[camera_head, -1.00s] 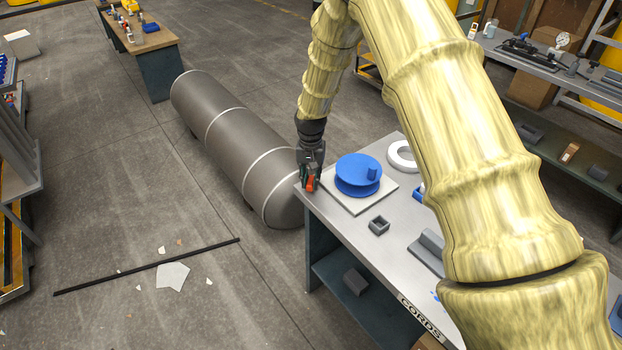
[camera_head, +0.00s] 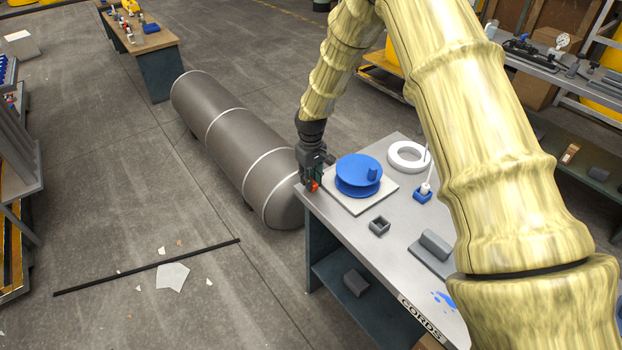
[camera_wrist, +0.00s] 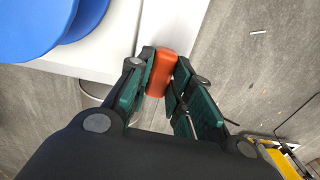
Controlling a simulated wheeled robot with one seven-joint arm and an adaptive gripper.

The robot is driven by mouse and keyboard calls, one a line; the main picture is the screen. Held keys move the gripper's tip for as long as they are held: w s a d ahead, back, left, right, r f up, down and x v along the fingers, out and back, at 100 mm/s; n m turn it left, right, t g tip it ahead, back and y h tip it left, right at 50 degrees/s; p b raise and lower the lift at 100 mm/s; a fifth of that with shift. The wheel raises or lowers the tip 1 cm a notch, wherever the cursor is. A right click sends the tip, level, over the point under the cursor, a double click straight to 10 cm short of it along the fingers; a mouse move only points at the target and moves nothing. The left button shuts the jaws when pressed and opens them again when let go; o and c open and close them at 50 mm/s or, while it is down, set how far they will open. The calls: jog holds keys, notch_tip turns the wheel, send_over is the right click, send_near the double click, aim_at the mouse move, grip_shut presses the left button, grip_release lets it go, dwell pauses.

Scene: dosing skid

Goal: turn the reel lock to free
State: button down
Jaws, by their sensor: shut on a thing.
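The reel lock shows as an orange-red piece (camera_wrist: 162,72) between my fingers in the wrist view; only a bit of it (camera_head: 314,186) shows in the head view. My gripper (camera_wrist: 160,90) is shut on it, with the green finger pads on either side. The reel sits on a pale square base plate (camera_head: 376,205) and also shows at the top left of the wrist view (camera_wrist: 45,25). The lock's mount is mostly hidden.
The grey table (camera_head: 345,235) also holds a white ring (camera_head: 408,147), a small dark open box (camera_head: 379,226), a blue socket piece (camera_head: 423,195) and a grey block (camera_head: 435,244). A large grey tank (camera_head: 235,140) lies on the floor close left of the table.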

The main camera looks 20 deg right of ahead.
jog(key=shift+n, duration=0.3)
dwell(0.4)
jog(key=c, duration=1.3)
grip_release()
notch_tip(320, 180, up, 12)
jog(key=shift+d, duration=0.15)
